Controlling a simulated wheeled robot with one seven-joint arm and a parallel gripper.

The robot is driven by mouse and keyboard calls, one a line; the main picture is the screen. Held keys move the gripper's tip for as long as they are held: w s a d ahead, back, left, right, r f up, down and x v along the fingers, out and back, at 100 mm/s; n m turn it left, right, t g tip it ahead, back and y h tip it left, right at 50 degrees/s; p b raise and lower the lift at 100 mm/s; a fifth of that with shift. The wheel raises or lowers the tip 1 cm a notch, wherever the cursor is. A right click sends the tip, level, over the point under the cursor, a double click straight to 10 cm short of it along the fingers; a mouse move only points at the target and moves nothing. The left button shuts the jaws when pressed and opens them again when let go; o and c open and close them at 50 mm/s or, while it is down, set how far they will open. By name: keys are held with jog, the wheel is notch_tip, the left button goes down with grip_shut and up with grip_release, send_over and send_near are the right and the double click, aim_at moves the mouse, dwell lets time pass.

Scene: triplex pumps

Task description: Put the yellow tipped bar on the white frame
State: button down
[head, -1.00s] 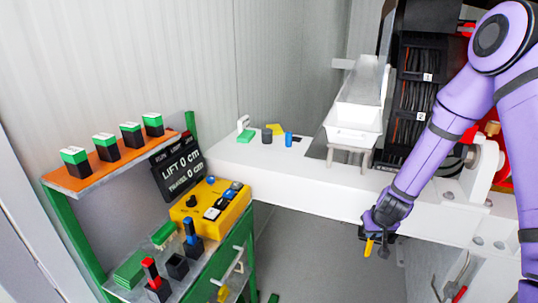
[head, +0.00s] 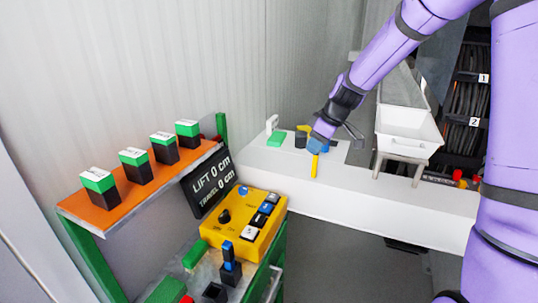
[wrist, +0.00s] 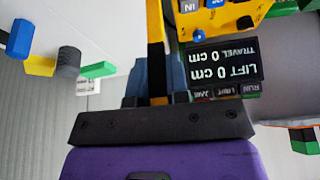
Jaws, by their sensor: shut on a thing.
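The yellow tipped bar (wrist: 155,55) is black and yellow and stands between the two fingertips of my gripper (wrist: 155,98) in the wrist view. My gripper is shut on it. In the head view the bar's yellow end (head: 315,167) points down below the gripper, in front of the white frame's ledge. The white frame (head: 400,205) is a long white beam with a flat top, running from the back wall to the right. I cannot tell whether the bar touches it.
On the ledge near the bar are a green block (head: 275,139), a dark cylinder (head: 300,139), and a blue piece (wrist: 20,38). A white hopper (head: 408,135) stands to the right. A yellow control box (head: 243,225) and a display board (head: 207,184) are at the left front.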

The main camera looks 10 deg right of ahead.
jog(key=w+a+f, duration=0.1)
jog(key=w+a, duration=0.1)
jog(key=w, duration=0.5)
jog(key=w+a+f, duration=0.2)
jog(key=w+a, duration=0.1)
jog(key=w, duration=0.5)
jog(key=shift+w+a+n, duration=0.15)
jog(key=shift+w+n, duration=0.1)
jog(key=shift+n, duration=0.15)
jog(key=shift+f, duration=0.25)
jog(key=c, duration=1.1)
grip_release()
